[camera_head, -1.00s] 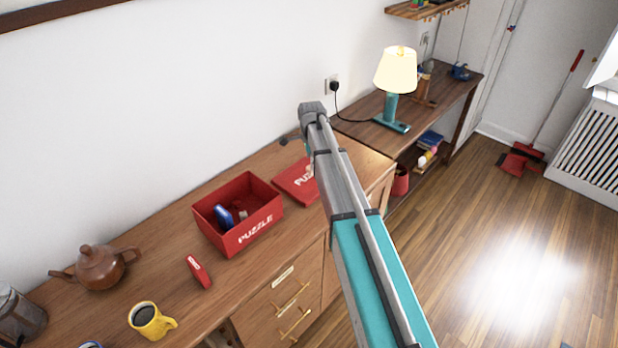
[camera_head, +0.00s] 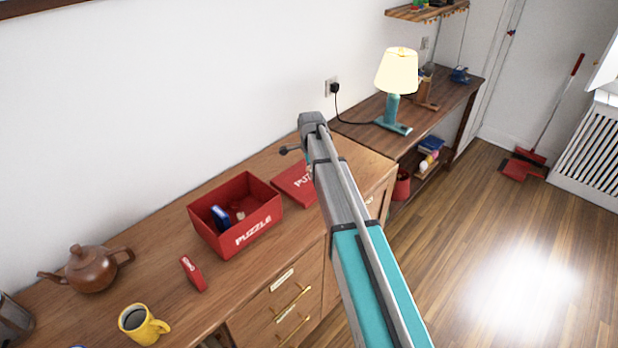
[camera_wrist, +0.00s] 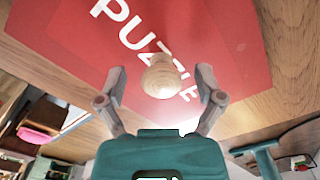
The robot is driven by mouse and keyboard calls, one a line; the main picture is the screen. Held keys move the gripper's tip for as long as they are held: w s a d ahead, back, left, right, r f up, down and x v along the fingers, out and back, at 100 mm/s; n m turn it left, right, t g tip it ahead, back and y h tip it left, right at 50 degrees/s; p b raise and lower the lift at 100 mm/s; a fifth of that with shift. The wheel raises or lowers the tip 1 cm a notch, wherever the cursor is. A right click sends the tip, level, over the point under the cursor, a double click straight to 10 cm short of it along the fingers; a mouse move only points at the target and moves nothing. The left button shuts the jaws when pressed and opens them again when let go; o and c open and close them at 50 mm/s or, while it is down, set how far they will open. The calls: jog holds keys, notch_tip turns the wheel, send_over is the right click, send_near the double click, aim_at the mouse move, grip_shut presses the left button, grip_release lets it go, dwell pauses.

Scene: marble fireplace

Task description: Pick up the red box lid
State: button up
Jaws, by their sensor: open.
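The red box lid (camera_head: 293,181) lies flat on the wooden cabinet top, right of the open red box (camera_head: 203,235); my arm hides its right part in the head view. In the wrist view the lid (camera_wrist: 85,35) shows white "PUZZLE" lettering. A round pale wooden knob (camera_wrist: 161,76) stands over the lid. My gripper (camera_wrist: 160,82) is open, with one finger on each side of the knob and a gap showing on both sides. In the head view my arm hides the gripper's fingers.
The red box holds a blue item (camera_head: 221,217) and small pieces. A lit lamp (camera_head: 397,75) is on the desk behind.

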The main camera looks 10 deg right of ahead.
grip_shut()
dwell(0.5)
jog(key=shift+r, duration=0.15)
notch_tip(320, 180, up, 3)
jog(key=p, duration=0.3)
jog(key=s+d+r+p, duration=0.1)
jog(key=s+r+p, duration=0.8)
jog(key=s, duration=0.5)
jog(key=shift+d+r+p, duration=0.35)
jog(key=shift+d+p, duration=0.05)
jog(key=shift+p, duration=0.15)
jog(key=shift+w, duration=0.1)
